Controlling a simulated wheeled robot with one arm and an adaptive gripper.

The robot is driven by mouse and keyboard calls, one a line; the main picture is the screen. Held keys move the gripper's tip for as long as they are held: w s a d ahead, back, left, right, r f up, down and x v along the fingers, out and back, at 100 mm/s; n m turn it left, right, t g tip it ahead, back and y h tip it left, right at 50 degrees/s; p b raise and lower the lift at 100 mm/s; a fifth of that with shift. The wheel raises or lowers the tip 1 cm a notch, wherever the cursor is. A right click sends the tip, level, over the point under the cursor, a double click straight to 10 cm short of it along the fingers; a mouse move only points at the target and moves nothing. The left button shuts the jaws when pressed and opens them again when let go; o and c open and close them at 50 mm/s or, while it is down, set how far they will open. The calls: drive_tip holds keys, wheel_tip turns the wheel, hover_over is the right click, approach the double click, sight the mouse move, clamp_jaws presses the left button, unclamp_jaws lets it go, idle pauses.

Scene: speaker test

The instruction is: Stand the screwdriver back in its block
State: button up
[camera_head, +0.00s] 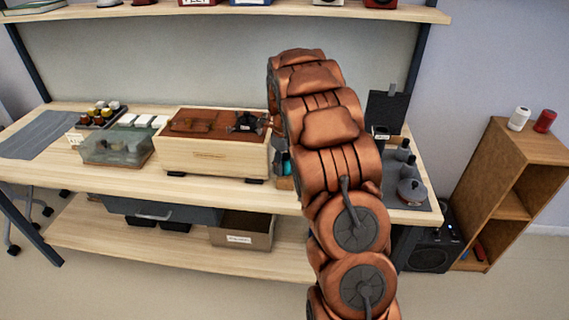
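I cannot make out a screwdriver for certain. A small teal thing (287,163) shows just left of my copper-coloured arm, at the right end of the wooden box; my arm hides most of it and whatever holds it. I cannot tell whether it is the screwdriver or part of its block. A dark object (246,122) lies on or just above the right part of the box top, beside my arm. It may be my gripper, but its fingers are not clear. My arm covers the bench area behind it.
The wooden box (212,158) has a brown top with a brown item on it. A clear-lidded container (117,146) and a tray of small bottles (100,115) stand left. Dark canisters and a round pot (411,190) stand on a grey mat right. A shelf runs above.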

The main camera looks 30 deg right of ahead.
drive_tip(key=shift+r, duration=0.1)
wheel_tip(320, 180, up, 12)
drive_tip(key=shift+f, duration=0.1)
drive_tip(key=shift+s+a, duration=0.1)
drive_tip(key=shift+a, duration=0.05)
drive_tip(key=s+a+r+n+g, duration=0.1)
drive_tip(key=s+a+r+n, duration=0.1)
drive_tip(key=s+a+n, duration=0.6)
drive_tip(key=s+a+r+n, duration=0.2)
drive_tip(key=s+a+n, duration=0.5)
drive_tip(key=s+n, duration=0.15)
drive_tip(key=s+a+f+n, duration=0.2)
drive_tip(key=s+a+n, duration=0.2)
drive_tip(key=s+n, duration=0.4)
drive_tip(key=s+a+f+n, duration=0.3)
drive_tip(key=s+n, duration=0.4)
drive_tip(key=s, duration=0.6)
drive_tip(key=shift+s+a+f+n+g+p, duration=0.3)
drive_tip(key=shift+s+a+n+g, duration=0.1)
drive_tip(key=shift+a, duration=0.4)
